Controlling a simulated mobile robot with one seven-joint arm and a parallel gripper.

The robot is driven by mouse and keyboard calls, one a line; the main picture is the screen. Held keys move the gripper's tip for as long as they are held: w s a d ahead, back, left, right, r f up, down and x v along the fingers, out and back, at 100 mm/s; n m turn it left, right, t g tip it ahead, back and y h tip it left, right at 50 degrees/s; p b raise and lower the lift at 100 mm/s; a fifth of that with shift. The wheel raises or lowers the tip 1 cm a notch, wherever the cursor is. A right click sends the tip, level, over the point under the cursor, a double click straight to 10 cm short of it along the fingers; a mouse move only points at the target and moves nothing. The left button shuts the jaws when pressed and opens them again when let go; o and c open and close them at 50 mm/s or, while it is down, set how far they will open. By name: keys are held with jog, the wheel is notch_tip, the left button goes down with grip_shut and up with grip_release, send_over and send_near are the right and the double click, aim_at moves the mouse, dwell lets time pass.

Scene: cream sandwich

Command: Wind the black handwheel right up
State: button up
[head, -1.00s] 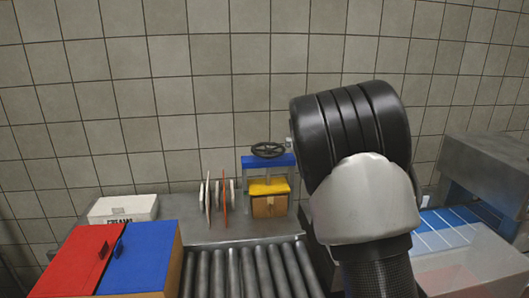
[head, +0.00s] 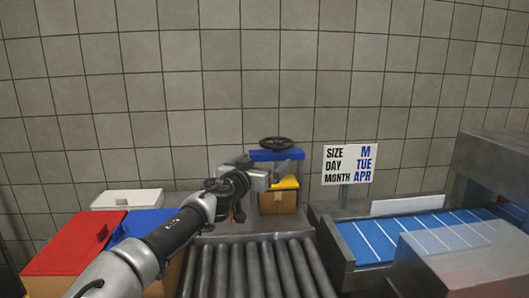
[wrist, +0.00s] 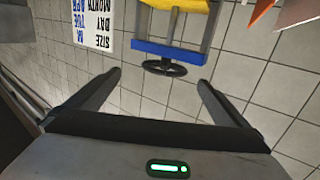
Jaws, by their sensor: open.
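The black handwheel (head: 276,143) sits on top of a small press with a blue top bar (head: 283,155) and a yellow plate (head: 287,183). A brown box (head: 277,202) is under the yellow plate. My gripper (head: 277,170) is in front of the press, lower than the wheel, and hides part of the frame. In the wrist view the picture is upside down; my open gripper (wrist: 158,78) has its fingers wide apart and empty. The handwheel (wrist: 164,68) shows between the fingertips, seemingly beyond them and apart.
A sign (head: 349,165) reading M, TUE, APR stands right of the press. A blue conveyor (head: 400,238) is at the right, metal rollers (head: 255,270) in front. Red (head: 70,245) and blue lids and a white box (head: 127,199) are at the left.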

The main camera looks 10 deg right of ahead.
jog(key=a+r, duration=0.1)
jog(key=a, duration=0.1)
send_near(277, 140)
jog(key=shift+t, duration=0.3)
jog(key=x, duration=0.9)
jog(key=shift+w+d+f+p, duration=0.15)
jog(key=shift+d+f+p, duration=0.1)
jog(key=shift+f+p, duration=0.1)
jog(key=shift+c, duration=0.4)
jog(key=c, duration=0.7)
